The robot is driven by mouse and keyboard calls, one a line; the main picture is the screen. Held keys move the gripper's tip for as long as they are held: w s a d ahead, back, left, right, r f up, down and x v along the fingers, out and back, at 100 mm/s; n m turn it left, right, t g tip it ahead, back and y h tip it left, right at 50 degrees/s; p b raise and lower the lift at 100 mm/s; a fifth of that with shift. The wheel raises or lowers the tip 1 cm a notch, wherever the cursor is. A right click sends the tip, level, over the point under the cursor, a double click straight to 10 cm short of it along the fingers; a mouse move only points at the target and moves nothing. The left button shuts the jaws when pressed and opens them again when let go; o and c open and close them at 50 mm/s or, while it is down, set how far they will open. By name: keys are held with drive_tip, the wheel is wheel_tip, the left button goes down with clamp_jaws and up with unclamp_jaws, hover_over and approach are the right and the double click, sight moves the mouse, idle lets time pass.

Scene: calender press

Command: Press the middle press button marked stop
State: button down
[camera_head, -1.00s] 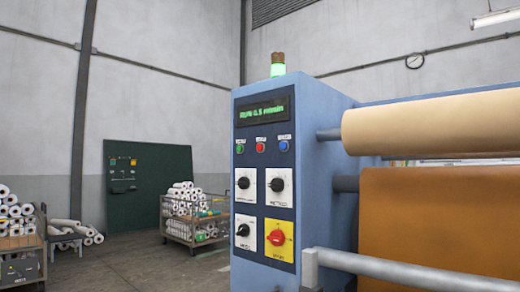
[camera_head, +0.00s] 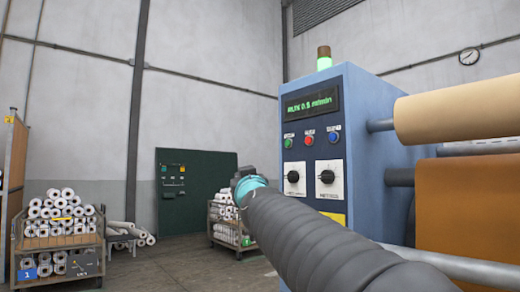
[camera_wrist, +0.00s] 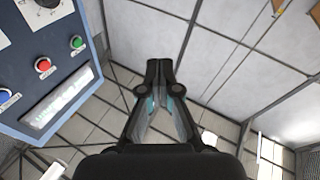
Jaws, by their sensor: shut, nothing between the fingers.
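The blue press cabinet (camera_head: 360,115) stands right of centre in the head view, with a dark control panel. Below its green-lit display (camera_head: 312,103) sit a green button (camera_head: 288,142), the red middle button (camera_head: 309,138) and a blue button (camera_head: 333,134) in a row. The labels are too small to read. The red button also shows in the wrist view (camera_wrist: 42,65), upside down at the left. My gripper (camera_wrist: 159,68) is shut and empty, to the side of the panel and apart from the buttons.
Two black rotary knobs (camera_head: 326,177) sit below the buttons. A beige roll (camera_head: 460,117) and an orange sheet (camera_head: 470,195) are at the right. Carts of white rolls (camera_head: 62,232) and a dark green board (camera_head: 195,185) stand at the back left.

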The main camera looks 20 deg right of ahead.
sight(308, 141)
drive_tip(key=w+d+r+m+h+b, duration=0.2)
drive_tip(key=d+r+m+h, duration=0.6)
drive_tip(key=h, duration=0.6)
wheel_tip(308, 141, up, 3)
drive_tip(key=w+d, duration=0.1)
drive_tip(key=d, duration=0.1)
drive_tip(key=shift+d+m+g, duration=0.4)
drive_tip(key=shift+w+d, duration=0.5)
drive_tip(key=shift+d, duration=0.9)
drive_tip(key=shift+w+d, duration=0.55)
drive_tip(key=shift+d, duration=0.8)
drive_tip(key=shift+w+d, duration=0.5)
drive_tip(key=shift+d, duration=0.9)
drive_tip(key=shift+d, duration=0.1)
drive_tip(key=shift+w+d, duration=0.15)
drive_tip(key=shift+d, duration=0.1)
